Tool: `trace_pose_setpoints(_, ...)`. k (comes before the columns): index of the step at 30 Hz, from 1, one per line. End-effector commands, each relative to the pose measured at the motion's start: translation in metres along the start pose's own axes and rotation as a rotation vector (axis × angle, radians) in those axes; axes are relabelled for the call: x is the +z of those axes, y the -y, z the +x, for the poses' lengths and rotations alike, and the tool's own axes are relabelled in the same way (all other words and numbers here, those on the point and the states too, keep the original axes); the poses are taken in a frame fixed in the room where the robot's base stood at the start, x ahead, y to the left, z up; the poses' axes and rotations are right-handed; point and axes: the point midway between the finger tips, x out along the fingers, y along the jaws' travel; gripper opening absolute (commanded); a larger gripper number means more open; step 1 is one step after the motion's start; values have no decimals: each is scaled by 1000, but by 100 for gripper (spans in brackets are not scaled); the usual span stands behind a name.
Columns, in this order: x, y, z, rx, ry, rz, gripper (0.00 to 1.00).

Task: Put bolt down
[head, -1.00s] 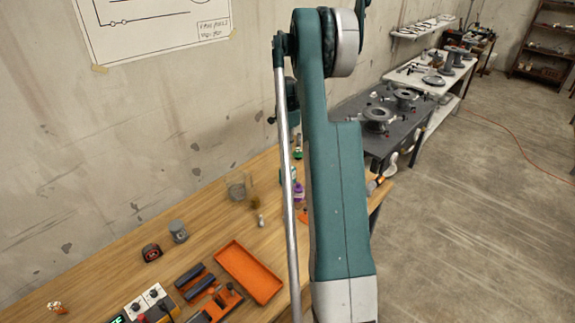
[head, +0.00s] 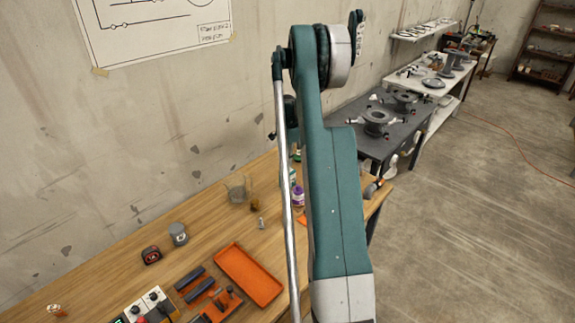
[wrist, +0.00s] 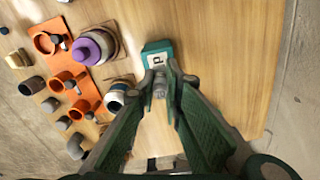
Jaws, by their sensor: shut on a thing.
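In the wrist view my gripper (wrist: 167,78) points at the wooden bench top, its two dark green fingers closing together at the tips. It is shut on a small grey bolt (wrist: 159,88), which shows between the fingertips. A teal box with a white label (wrist: 157,54) is just beyond the fingertips; I cannot tell how high the bolt is above the bench. In the head view the gripper and the bolt are hidden behind my arm.
A purple-lidded jar (wrist: 92,47) and orange pieces (wrist: 62,82) crowd the left of the wrist view. Bare bench top (wrist: 235,70) lies to the right. In the head view an orange tray (head: 250,290) and a glass beaker (head: 238,187) stand on the bench.

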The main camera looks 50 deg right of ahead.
Motion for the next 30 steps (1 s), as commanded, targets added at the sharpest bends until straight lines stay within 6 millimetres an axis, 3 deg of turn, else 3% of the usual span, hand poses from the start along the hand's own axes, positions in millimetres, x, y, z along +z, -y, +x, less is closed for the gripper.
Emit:
trace_pose_setpoints(6, 0, 0, 18, 0, 0, 0, 0)
trace_pose_setpoints(20, 0, 0, 23, 0, 0, 0, 0)
trace_pose_setpoints(21, 0, 0, 22, 0, 0, 0, 14)
trace_pose_setpoints(24, 0, 0, 22, 0, 0, 0, 25)
trace_pose_setpoints(30, 0, 0, 22, 0, 0, 0, 25)
